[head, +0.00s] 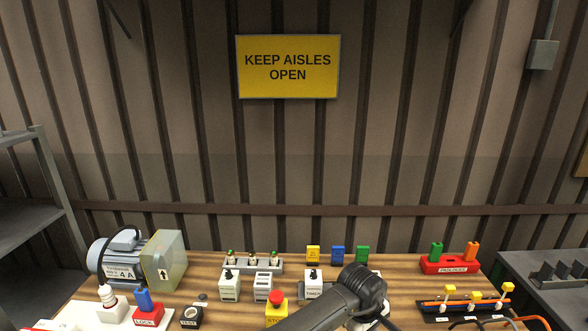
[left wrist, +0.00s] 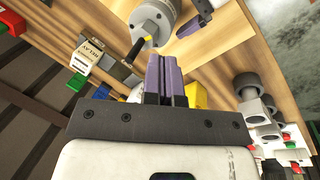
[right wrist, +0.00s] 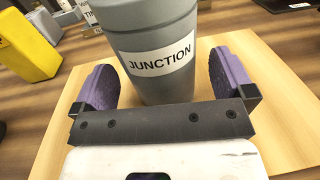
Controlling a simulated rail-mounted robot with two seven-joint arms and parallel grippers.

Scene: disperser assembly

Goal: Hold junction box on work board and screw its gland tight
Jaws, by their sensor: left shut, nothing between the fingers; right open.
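The junction box (right wrist: 160,50) is a grey cylinder labelled JUNCTION, standing on the pale work board (right wrist: 280,115) in the right wrist view. My right gripper (right wrist: 165,78) is open, with one purple finger on each side of the box. In the left wrist view a grey cylinder that looks like the junction box (left wrist: 152,18) shows near the top, with a short black piece beside it; I cannot tell whether that is the gland. My left gripper (left wrist: 168,62) is shut and empty, its fingertips close to this cylinder. The head view shows neither gripper.
One of my arms covers the table's front middle in the head view. A motor (head: 118,257) with a clear guard stands at the left, near a red LOCK block (head: 147,316). A yellow STOP block (head: 276,311) and a red fuse holder (head: 450,264) are also on the table.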

